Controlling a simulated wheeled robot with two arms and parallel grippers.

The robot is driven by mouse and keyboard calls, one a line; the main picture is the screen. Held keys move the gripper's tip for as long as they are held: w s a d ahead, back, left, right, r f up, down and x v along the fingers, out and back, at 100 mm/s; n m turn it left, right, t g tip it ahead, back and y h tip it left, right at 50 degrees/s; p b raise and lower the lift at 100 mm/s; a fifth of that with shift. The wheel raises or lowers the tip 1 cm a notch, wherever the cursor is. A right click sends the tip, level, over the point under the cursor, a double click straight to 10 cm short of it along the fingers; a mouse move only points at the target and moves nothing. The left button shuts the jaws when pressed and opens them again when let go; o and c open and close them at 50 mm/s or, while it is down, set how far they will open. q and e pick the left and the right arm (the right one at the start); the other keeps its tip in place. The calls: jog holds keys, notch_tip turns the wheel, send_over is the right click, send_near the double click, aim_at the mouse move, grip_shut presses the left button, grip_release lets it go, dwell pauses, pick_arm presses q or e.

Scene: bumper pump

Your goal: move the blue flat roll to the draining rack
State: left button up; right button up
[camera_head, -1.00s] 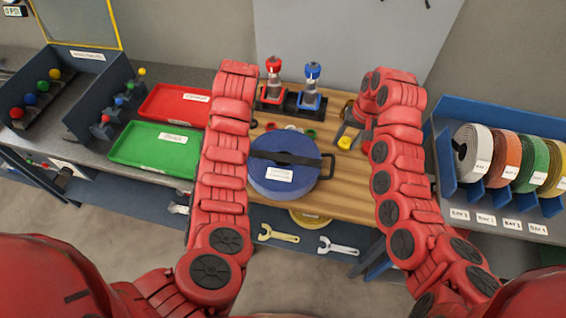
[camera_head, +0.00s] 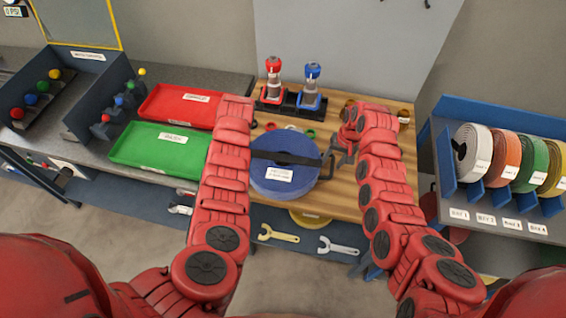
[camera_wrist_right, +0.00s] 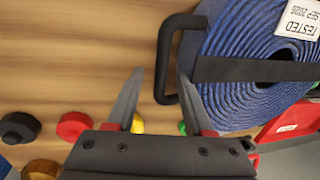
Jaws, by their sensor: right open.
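The blue flat roll (camera_head: 284,178) is a coiled hose lying flat on the wooden bench top, with a dark strap, a white tag and a dark handle (camera_head: 329,163) on its right side. My right gripper (camera_head: 341,152) is open beside that handle. In the right wrist view its fingertips (camera_wrist_right: 161,78) are apart, with the handle (camera_wrist_right: 168,58) at the opening between them; contact is unclear. My left arm stands left of the roll, and its jaws do not show. A blue rack (camera_head: 447,168) at the right holds several coloured rolls; no label confirms it as the draining rack.
Red (camera_head: 180,103) and green (camera_head: 158,147) trays lie left of my left arm. A stand with a red-topped (camera_head: 273,80) and a blue-topped (camera_head: 312,85) fitting is behind the roll. Small coloured rings lie between.

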pick_arm(q)
grip_shut()
pick_arm(e)
grip_shut()
pick_arm(q)
jog(key=shift+w, duration=0.1)
dwell(1.2)
